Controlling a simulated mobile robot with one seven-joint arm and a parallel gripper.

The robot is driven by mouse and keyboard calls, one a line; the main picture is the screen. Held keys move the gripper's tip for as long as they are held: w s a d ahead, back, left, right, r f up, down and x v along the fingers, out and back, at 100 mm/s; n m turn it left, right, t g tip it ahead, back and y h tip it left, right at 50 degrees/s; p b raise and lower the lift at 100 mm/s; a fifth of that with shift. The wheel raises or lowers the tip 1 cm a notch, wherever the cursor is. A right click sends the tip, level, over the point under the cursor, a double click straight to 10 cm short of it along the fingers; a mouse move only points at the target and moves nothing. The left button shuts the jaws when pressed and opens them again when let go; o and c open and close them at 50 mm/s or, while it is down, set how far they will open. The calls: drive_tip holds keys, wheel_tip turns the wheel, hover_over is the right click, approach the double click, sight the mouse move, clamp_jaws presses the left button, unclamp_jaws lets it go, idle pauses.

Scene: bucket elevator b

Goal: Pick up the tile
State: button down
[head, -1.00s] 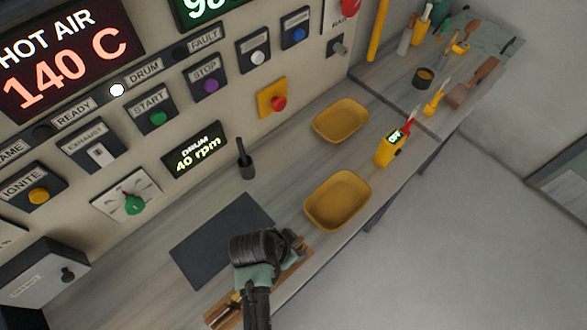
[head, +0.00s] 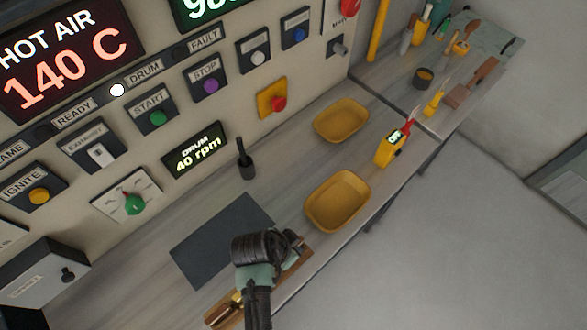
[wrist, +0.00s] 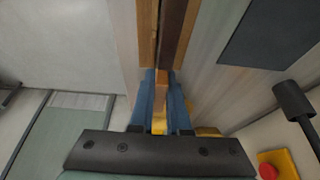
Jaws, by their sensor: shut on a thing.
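My gripper (wrist: 161,85) is shut on a narrow tan piece (wrist: 161,76), seen edge-on between its blue fingertips; this appears to be the tile. Its face and most of its outline are hidden. In the head view my gripper (head: 292,243) is over the long wooden holder (head: 297,266) at the bench's front edge, and my wrist hides the middle of it. The wooden holder, with a dark lengthwise groove, shows just ahead of the fingertips in the wrist view (wrist: 148,30). I cannot tell whether the tan piece still touches it.
A dark grey mat (head: 222,240) lies behind the holder. Two yellow trays (head: 337,200) (head: 341,121), a black upright handle (head: 246,160) and a yellow meter (head: 391,150) stand to the right. A control panel (head: 150,120) rises behind. Open floor lies in front of the bench.

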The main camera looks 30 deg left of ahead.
wheel_tip(320, 180, up, 10)
drive_tip(key=shift+r+b, duration=0.1)
drive_tip(key=shift+b, duration=0.55)
